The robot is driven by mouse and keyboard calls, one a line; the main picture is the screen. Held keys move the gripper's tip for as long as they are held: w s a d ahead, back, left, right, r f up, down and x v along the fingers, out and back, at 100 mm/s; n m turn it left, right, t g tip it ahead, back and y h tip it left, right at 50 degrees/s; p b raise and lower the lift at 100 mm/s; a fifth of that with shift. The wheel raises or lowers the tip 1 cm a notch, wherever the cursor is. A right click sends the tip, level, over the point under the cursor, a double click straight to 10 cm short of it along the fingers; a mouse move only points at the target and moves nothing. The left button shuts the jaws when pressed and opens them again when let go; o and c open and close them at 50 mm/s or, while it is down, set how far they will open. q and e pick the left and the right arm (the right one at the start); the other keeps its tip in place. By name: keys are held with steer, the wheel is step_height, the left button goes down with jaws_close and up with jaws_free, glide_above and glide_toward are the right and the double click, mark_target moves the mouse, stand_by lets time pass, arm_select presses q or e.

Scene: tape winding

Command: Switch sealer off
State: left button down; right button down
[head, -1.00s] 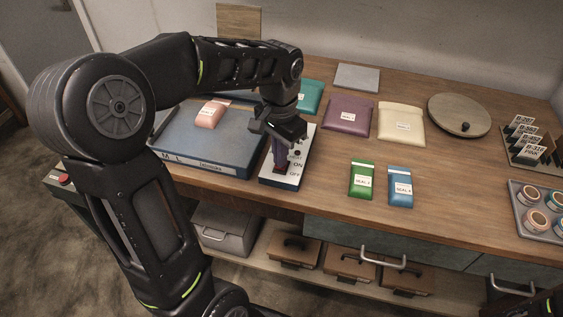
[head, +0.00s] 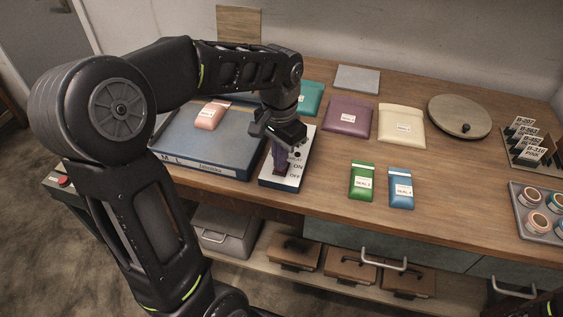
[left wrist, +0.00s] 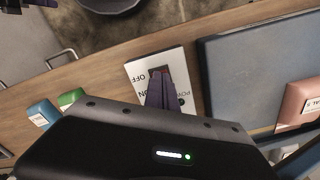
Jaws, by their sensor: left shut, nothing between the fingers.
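The white switch panel (head: 294,178) lies at the front of the bench, right of the blue sealer-like box, with ON and OFF labels and a small black knob. It also shows in the left wrist view (left wrist: 136,70), with a dark red switch (left wrist: 156,72) near OFF. My left gripper (head: 278,170) is shut and empty, its purple fingers pointing down at the switch. The fingertips (left wrist: 158,76) overlap the switch and partly hide it; I cannot tell whether they touch it. My right gripper is not in view.
The blue flat box (head: 215,143) with a pink pouch (head: 211,115) stands left of the panel. Green (head: 362,181) and blue (head: 401,188) pouches lie to the right. Purple (head: 348,117) and cream (head: 402,124) pouches and a round disc (head: 459,115) lie behind.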

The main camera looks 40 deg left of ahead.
arm_select(q)
steer(key=shift+r+p, duration=2.45)
steer(key=shift+r, duration=0.9)
